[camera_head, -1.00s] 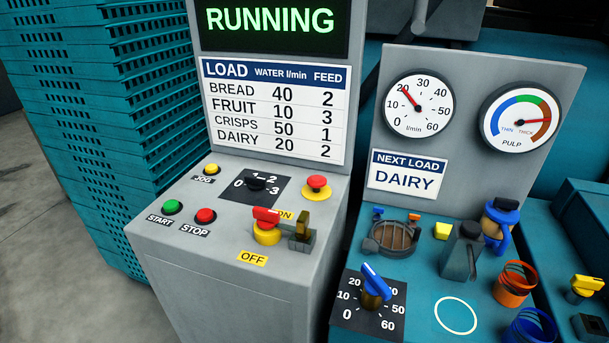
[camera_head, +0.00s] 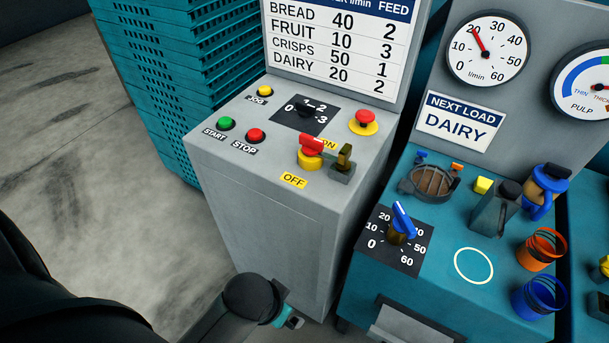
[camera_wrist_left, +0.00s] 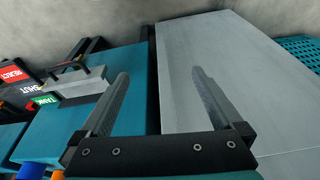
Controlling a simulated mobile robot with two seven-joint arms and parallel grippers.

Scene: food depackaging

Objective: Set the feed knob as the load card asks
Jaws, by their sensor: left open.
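The feed knob (camera_head: 303,109) is a black knob on a dark plate marked 0 to 3, on top of the grey cabinet. Its pointer is too dark to read surely. The load card (camera_head: 459,122) reads DAIRY. The load table (camera_head: 340,48) gives DAIRY water 20 and feed 2. My left gripper (camera_head: 289,319) is low in front of the grey cabinet, below and well apart from the knob. In the left wrist view its two fingers (camera_wrist_left: 160,75) are open with nothing between them. My right gripper is out of view.
A red-handled switch (camera_head: 311,149) with a padlock-like part, a red mushroom button (camera_head: 364,121), and the jog (camera_head: 265,91), start (camera_head: 226,123) and stop (camera_head: 256,135) buttons surround the knob. A blue water knob (camera_head: 402,224) is on the teal cabinet. Teal crates (camera_head: 180,80) stand behind.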

